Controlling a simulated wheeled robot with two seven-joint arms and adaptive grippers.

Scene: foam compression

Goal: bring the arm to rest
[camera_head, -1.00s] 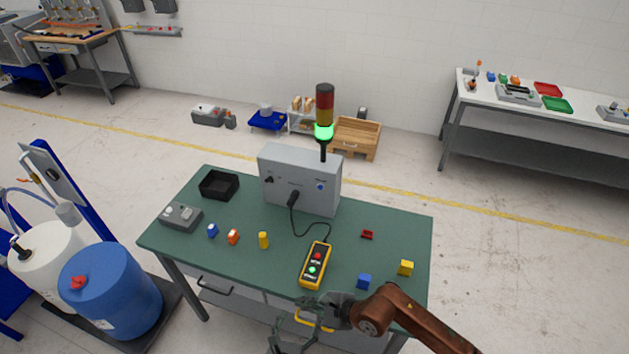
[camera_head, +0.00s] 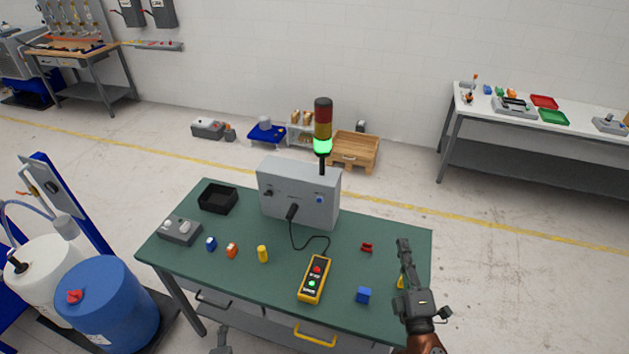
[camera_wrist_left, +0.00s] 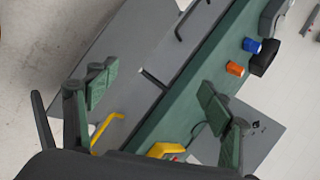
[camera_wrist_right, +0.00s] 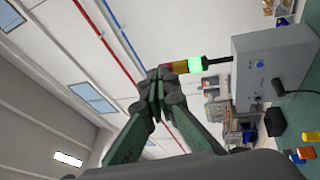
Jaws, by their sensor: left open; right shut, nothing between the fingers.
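My right gripper (camera_head: 404,252) is raised over the right end of the green table (camera_head: 200,265), fingers pointing up in the picture. It is shut and empty; its fingertips meet in the right wrist view (camera_wrist_right: 158,85). It partly hides a yellow block (camera_head: 401,282). My left gripper (camera_head: 220,341) barely shows at the bottom edge of the head view. In the left wrist view (camera_wrist_left: 150,95) its fingers are wide apart with nothing between them, near the table's front edge and drawers.
A yellow pendant (camera_head: 314,279) with a lit green button lies cabled to a grey box (camera_head: 298,192). The stack light (camera_head: 322,146) glows green. A blue block (camera_head: 363,295), red piece (camera_head: 367,247), black bin (camera_head: 217,198) and small coloured blocks are on the table. Drums (camera_head: 106,305) stand at left.

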